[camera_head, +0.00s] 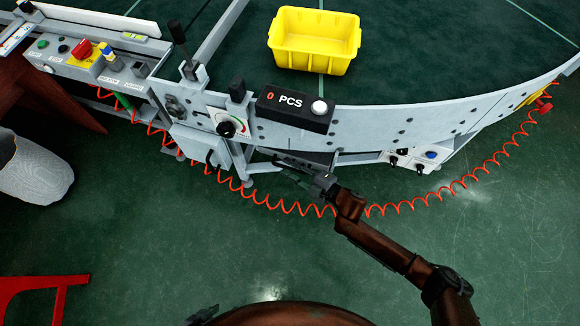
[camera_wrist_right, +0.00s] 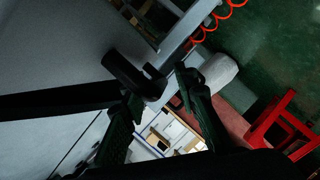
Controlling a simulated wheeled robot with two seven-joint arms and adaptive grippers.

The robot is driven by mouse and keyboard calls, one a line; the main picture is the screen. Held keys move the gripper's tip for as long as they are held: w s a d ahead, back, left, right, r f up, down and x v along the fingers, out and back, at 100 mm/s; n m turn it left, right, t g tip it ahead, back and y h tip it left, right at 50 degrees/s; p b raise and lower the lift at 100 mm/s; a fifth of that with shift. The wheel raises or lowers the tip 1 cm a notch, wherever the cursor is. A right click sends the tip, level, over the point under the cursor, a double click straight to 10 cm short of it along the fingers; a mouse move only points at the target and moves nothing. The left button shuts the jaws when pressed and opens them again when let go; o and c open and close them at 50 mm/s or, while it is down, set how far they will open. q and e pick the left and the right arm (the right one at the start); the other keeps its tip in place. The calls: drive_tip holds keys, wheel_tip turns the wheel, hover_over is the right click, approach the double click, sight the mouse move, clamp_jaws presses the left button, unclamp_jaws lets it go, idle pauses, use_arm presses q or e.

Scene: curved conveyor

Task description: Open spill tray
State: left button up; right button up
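The spill tray seems to be the dark grey panel (camera_head: 312,157) under the curved conveyor in the head view, partly hidden by the conveyor edge. My right gripper (camera_head: 288,172) is beside it, below the conveyor's front edge. In the right wrist view, the right gripper (camera_wrist_right: 160,105) has its fingers apart. A black handle-like bracket (camera_wrist_right: 130,75) on a grey surface lies just beyond and between the fingertips; I cannot tell if they touch it. My left gripper (camera_head: 204,314) shows only as a small dark tip at the bottom of the head view.
A yellow bin (camera_head: 313,52) stands beyond the conveyor rail (camera_head: 390,125). A counter box reading 0 PCS (camera_head: 294,108) sits on the rail. A coiled red hose (camera_head: 290,207) hangs below. A white cylindrical bin (camera_head: 32,172) and red frame (camera_head: 35,285) stand left. The front floor is clear.

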clamp_jaws()
idle(0.7)
